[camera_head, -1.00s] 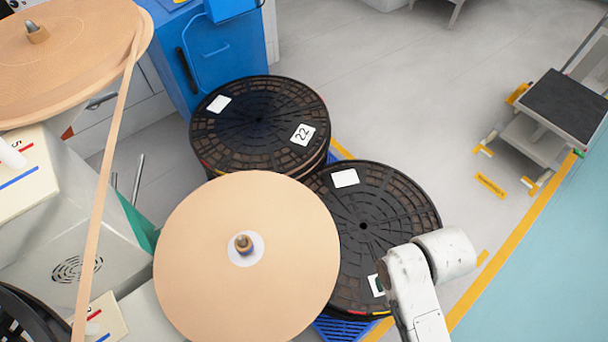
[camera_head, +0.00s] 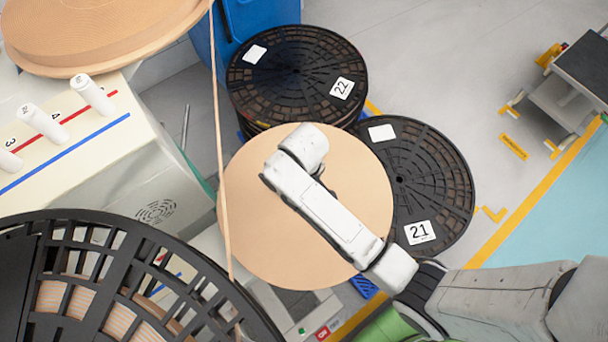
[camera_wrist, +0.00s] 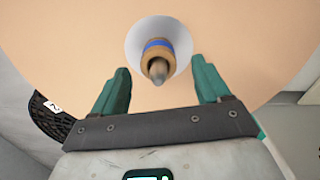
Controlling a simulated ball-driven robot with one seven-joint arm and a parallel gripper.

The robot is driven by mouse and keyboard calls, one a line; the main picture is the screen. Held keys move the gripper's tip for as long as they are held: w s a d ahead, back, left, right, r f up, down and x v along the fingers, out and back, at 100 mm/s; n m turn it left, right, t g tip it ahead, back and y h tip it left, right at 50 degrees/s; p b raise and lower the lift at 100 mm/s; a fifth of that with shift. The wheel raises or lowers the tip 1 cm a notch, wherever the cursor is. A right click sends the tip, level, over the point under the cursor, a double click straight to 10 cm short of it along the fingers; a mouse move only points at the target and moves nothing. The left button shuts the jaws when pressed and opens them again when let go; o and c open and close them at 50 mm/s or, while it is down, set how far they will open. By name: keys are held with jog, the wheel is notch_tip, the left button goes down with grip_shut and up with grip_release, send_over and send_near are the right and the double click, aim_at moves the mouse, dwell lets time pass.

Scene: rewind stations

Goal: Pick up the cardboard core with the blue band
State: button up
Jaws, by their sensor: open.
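The cardboard core with the blue band (camera_wrist: 158,47) shows in the wrist view, around a grey pointed spindle tip (camera_wrist: 158,72) at the centre of a large tan disc (camera_wrist: 60,40). A white ring (camera_wrist: 135,42) surrounds it. My gripper (camera_wrist: 164,80) is open, its two green fingers apart and empty. The core appears between and just beyond the fingertips, and I see no contact. In the head view, my white arm reaches over the tan disc (camera_head: 365,180) and hides the core; my fingers are not visible there.
Black slotted reels stand behind the disc, one labelled 22 (camera_head: 290,75) and one labelled 21 (camera_head: 430,180). Another black reel (camera_head: 60,225) fills the lower left. A tan strip (camera_head: 222,150) runs down beside the disc. A machine with white knobs (camera_head: 60,150) is at left. Floor at upper right is mostly open.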

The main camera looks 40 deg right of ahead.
notch_tip(320, 180, down, 4)
jog(key=shift+s+d+f, duration=0.1)
jog(key=shift+f, duration=0.05)
jog(key=c, duration=1.1)
